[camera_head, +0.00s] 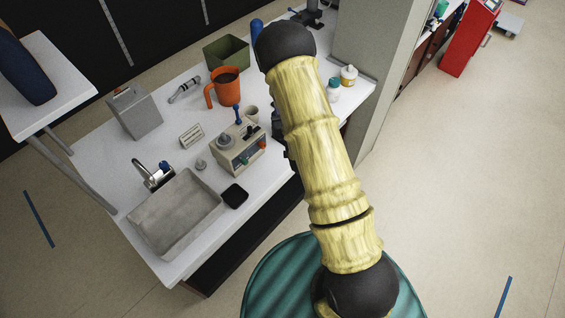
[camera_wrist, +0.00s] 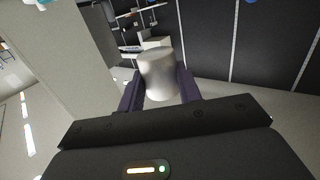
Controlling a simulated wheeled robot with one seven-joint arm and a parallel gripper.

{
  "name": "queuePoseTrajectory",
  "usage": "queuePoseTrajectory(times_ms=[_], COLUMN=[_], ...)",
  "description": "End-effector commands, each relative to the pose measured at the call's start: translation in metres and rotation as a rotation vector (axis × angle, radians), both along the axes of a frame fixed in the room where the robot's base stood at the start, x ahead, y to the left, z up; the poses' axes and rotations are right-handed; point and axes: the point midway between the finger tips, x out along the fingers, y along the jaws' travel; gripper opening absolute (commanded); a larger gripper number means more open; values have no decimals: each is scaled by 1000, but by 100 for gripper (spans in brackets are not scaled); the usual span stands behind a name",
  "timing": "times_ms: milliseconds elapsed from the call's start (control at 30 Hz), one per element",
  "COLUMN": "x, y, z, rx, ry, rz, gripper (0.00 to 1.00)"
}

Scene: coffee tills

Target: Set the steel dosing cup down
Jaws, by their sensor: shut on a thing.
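The steel dosing cup (camera_wrist: 157,72) is a plain, pale silver cylinder in the wrist view. My gripper (camera_wrist: 158,86) is shut on it, with one dark finger on each side. No surface shows directly under the cup in that view. In the head view my yellow arm crosses the worktop and hides most of the gripper and the held cup. The white worktop (camera_head: 165,122) shows to the left of my arm.
On the worktop stand a grey sink basin (camera_head: 175,215), a beige machine (camera_head: 238,150), a black pad (camera_head: 235,196), an orange mug (camera_head: 224,88), a green bin (camera_head: 227,52), a small beige cup (camera_head: 252,112) and a grey box (camera_head: 134,111). A pillar (camera_head: 375,70) rises right of my arm.

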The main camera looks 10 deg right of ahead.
Motion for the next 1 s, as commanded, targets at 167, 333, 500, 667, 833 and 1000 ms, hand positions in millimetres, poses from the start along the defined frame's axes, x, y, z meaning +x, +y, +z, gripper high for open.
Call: queuePoseTrajectory(times_ms=[167, 333, 500, 667, 833, 1000], x=[11, 25, 33, 35, 30, 20], y=[6, 15, 23, 29, 30, 26], z=[-15, -30, -40, -50, -62, -79], rx=[-1, -3, -5, -7, -8, -7], ry=[-4, -7, -7, -7, -6, -6], rz=[70, 207, 361, 509, 663, 814], gripper=[9, 9, 9, 9, 9, 9])
